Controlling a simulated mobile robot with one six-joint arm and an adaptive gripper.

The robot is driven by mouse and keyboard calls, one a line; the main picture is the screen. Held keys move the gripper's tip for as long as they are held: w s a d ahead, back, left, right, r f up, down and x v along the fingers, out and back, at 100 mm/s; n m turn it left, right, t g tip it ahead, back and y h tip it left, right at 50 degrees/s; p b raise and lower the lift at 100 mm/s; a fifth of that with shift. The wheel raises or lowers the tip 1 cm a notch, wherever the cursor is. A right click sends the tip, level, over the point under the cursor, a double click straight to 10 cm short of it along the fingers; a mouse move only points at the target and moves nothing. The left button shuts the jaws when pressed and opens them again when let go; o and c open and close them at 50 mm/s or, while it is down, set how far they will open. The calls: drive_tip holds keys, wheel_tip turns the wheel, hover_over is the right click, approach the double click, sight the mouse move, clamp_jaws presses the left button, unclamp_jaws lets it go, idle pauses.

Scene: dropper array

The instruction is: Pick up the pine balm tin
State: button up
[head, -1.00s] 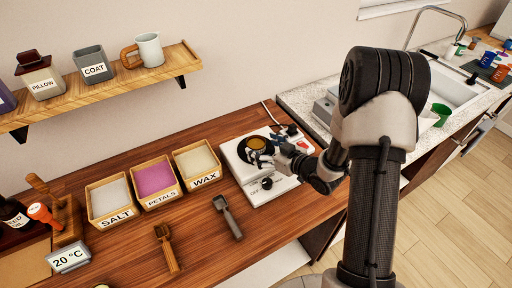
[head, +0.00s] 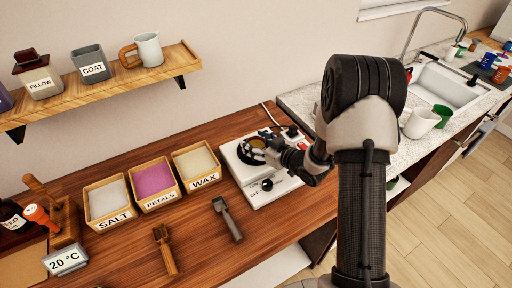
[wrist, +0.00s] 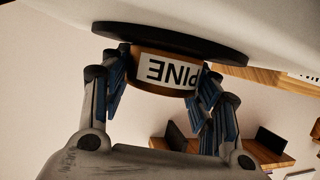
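The pine balm tin (wrist: 165,72) is a round tin with a gold-brown body and a white label reading PINE, upside down in the wrist view. It sits on the round black plate (wrist: 170,40) of a white hot plate. In the head view the tin (head: 257,143) shows a yellowish top, partly hidden by my gripper (head: 259,153). In the wrist view my gripper (wrist: 165,80) has one blue-padded finger on each side of the tin, with the tips very close to its edges. I cannot tell whether they press on it.
The white hot plate (head: 264,186) with a knob stands at the counter's right end. Salt (head: 108,220), petals (head: 156,203) and wax (head: 197,181) boxes stand left of it. Two scoops lie in front. A sink (head: 448,82) and white cups (head: 420,121) are at right.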

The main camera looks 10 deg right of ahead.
drive_tip(key=c, duration=0.6)
drive_tip(key=shift+c, duration=0.2)
drive_tip(key=shift+r, duration=0.15)
